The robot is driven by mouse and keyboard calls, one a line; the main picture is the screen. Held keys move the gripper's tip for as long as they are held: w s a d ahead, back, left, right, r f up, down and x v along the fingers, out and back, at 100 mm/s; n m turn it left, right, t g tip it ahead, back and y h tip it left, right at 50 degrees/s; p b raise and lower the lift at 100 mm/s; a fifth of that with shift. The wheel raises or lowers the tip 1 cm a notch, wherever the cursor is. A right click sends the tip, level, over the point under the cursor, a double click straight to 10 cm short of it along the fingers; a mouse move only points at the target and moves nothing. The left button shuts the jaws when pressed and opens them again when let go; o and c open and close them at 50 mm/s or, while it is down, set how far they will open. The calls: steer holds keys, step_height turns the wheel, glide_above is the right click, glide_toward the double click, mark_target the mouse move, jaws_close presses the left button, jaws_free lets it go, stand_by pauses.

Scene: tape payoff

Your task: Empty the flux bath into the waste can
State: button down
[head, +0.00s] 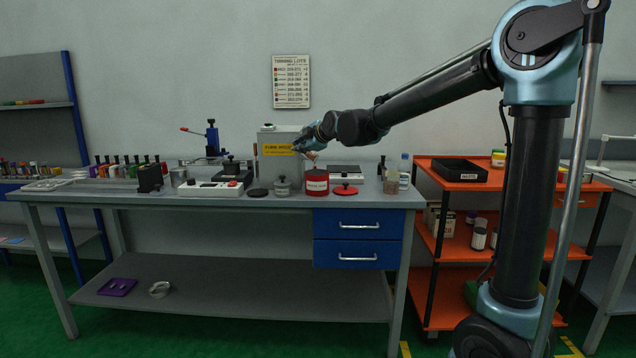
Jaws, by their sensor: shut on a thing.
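The waste can (317,184) is a red can with a pale label, standing near the front right part of the grey bench. Its red lid (345,190) lies on the bench just right of it. My gripper (307,147) is above the can and shut on a small tan, tilted vessel (312,156), which looks like the flux bath. The vessel is apart from the can, above its top. It is too small to tell its contents, and the fingers partly hide it.
A grey box with a yellow label (278,150) stands close behind my gripper. A small silver pot (282,186) is left of the can. A white-topped device (344,171) and bottles (404,166) are to the right. An orange cart (462,180) stands beside the bench (225,203).

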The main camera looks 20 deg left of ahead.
steer(key=f, duration=0.3)
steer(key=shift+w+d+p, duration=0.15)
steer(key=shift+d+p, duration=0.15)
steer(key=shift+p, duration=0.1)
steer(key=shift+m+y, duration=0.3)
steer(key=shift+d+r+m+y+p, duration=0.3)
steer(key=shift+r+m+p, duration=0.1)
steer(key=shift+p, duration=0.3)
steer(key=shift+w+d+f+m+y+p, duration=0.15)
steer(key=shift+d+f+m+y+p, duration=0.25)
steer(key=shift+p, duration=0.4)
steer(key=shift+a+r, duration=0.1)
steer(key=shift+a, duration=0.1)
steer(key=shift+w+d+r+m+y, duration=0.1)
steer(key=shift+d+r+m+y, duration=0.1)
steer(key=shift+m+y, duration=0.3)
stand_by(0.4)
steer(key=shift+w+d+r+m+y, duration=0.25)
steer(key=shift+d+m+y, duration=0.2)
steer(key=shift+m, duration=0.25)
